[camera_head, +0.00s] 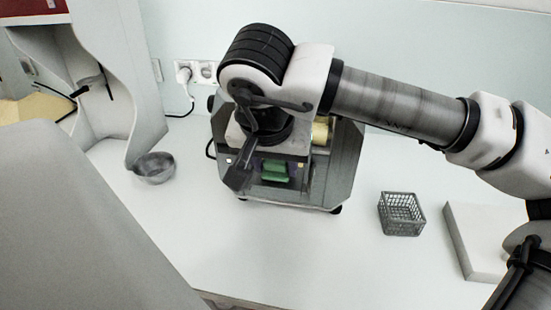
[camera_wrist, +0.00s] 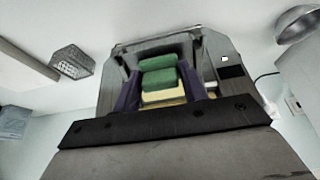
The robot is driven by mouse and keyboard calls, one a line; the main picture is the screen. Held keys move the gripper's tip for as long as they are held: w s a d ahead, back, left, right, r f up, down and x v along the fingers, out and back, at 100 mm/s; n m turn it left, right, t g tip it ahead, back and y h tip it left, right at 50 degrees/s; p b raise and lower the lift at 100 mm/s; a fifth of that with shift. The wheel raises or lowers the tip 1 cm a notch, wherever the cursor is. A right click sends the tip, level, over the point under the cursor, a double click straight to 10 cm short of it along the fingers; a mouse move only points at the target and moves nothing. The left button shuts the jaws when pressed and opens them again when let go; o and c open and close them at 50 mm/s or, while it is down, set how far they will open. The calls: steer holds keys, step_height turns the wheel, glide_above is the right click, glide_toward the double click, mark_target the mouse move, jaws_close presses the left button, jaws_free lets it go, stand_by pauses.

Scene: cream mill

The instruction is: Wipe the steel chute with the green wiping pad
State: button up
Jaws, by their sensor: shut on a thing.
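My gripper (camera_head: 262,160) is at the front of the boxy steel machine on the counter, reaching down from above. It is shut on the green wiping pad (camera_head: 275,171). In the wrist view the green pad (camera_wrist: 158,72) sits between the two dark fingers, with a pale yellow part beside it. The steel machine (camera_head: 341,165) has dark grey sides and an open front; its steel body also shows in the wrist view (camera_wrist: 207,68). My arm and gripper hide much of it, and the chute's surface is not clearly distinguishable. I cannot tell whether the pad touches the steel.
A metal bowl (camera_head: 153,168) stands to the left, beneath a grey-white machine (camera_head: 120,85). A grey wire basket (camera_head: 401,214) and a white slab (camera_head: 474,241) lie to the right. A wall socket (camera_head: 195,71) with a plug is behind. The front counter (camera_head: 290,250) is clear.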

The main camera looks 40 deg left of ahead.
steer(key=shift+w+a+f+b, duration=0.15)
steer(key=shift+f+b, duration=0.3)
stand_by(0.4)
